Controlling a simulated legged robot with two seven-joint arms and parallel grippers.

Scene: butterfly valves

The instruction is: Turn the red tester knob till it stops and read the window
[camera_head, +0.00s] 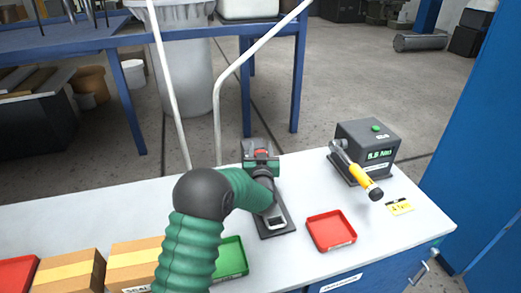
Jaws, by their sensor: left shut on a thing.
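A dark tester (284,232) with a flat base stands on the white bench near the middle of the view. My left arm, green with a dark grey elbow, comes up from below and bends over it. My left gripper (262,172) is at the upper part of the tester, shut on the red knob (262,154), of which only a little red shows; the gripper hides the rest. A small pale window (276,222) is on the near end of the tester's base; any reading in it is too small to make out. My right gripper is not in view.
Right of the tester is a dark box (368,142) with a green display that seems to read 5.5 Nm and a yellow-handled tool (361,180) at its front. A red tray (331,231), a green tray (232,257) and cardboard boxes (136,262) are on the bench.

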